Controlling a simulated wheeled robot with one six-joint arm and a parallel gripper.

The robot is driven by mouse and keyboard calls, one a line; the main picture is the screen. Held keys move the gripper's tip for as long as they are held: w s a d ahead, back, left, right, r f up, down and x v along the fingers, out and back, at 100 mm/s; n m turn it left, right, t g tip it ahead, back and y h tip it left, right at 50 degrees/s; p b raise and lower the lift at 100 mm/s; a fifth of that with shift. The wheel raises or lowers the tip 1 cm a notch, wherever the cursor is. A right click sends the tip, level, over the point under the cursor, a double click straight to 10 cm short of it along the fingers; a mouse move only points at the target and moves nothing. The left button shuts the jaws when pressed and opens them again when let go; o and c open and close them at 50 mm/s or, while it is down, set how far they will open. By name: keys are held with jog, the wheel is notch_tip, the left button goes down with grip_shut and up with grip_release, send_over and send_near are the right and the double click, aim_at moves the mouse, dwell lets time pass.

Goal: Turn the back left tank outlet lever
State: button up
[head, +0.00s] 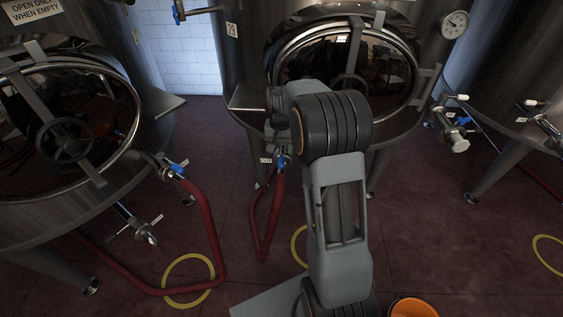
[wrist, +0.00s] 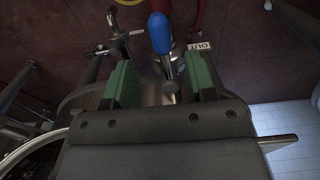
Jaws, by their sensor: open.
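In the wrist view, a blue-handled lever (wrist: 159,33) sits on a metal outlet valve beside a white OUT label (wrist: 200,46). My gripper (wrist: 160,82) is open, with a green pad on each side. The lever's metal end lies between the pads in this view, and the blue handle extends beyond the fingertips. I cannot tell whether either pad touches it. In the head view, a blue lever (head: 281,153) shows low on the middle tank (head: 245,60), with a red hose below. My arm covers part of this tank, and the fingertips are hidden there.
A nearer tank (head: 60,205) at the left has its own blue lever (head: 176,168) and a red hose (head: 210,225). The middle tank's round door (head: 405,95) is behind my arm. An orange bucket (head: 413,307) stands at the bottom. The floor at right centre is mostly clear.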

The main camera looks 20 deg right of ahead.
aim_at(281, 160)
jog(key=shift+f+b, duration=0.35)
jog(key=shift+f, duration=2.75)
